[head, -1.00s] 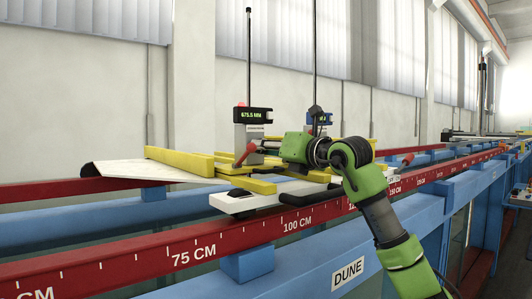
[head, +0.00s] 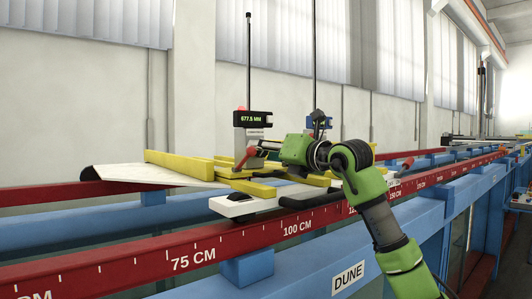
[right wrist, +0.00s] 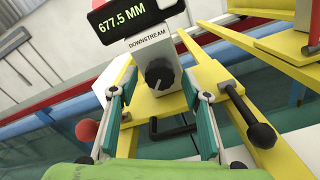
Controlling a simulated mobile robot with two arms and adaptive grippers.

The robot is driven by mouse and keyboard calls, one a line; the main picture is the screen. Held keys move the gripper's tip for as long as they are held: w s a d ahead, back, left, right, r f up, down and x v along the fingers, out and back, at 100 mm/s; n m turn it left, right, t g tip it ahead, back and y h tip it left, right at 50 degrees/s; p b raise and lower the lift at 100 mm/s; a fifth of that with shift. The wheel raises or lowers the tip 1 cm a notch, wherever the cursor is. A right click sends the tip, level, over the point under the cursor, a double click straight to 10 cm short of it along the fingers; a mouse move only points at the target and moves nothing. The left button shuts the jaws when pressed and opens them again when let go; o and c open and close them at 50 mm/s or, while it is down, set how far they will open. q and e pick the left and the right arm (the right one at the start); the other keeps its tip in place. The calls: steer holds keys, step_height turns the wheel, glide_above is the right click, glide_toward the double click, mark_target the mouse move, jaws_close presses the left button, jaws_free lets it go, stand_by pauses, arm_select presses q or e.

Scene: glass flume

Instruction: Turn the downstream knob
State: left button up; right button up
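The downstream gauge (head: 252,136) stands on the carriage over the flume. Its display (right wrist: 128,22) reads 677.5 MM in the right wrist view. Below the DOWNSTREAM label is the dark round knob (right wrist: 159,74) with a pale pointer mark, on the grey housing. My right gripper (right wrist: 156,88) is open, its teal fingers spread to the left and right of the knob, with visible gaps on both sides. In the head view my right gripper (head: 262,149) is close against the gauge, and the knob is hidden there. My left gripper is not in view.
A second gauge with a blue housing (head: 318,122) stands behind my right arm. Yellow carriage bars (right wrist: 198,90) and black-knobbed levers (right wrist: 262,135) lie close around the gripper. The red scale rail (head: 215,246) runs along the flume's near side.

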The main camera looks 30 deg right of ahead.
steer(key=shift+s, duration=0.1)
steer(key=s, duration=0.7)
steer(key=s+d, duration=0.1)
steer(key=s, duration=0.2)
steer(key=shift+s, duration=0.9)
stand_by(1.5)
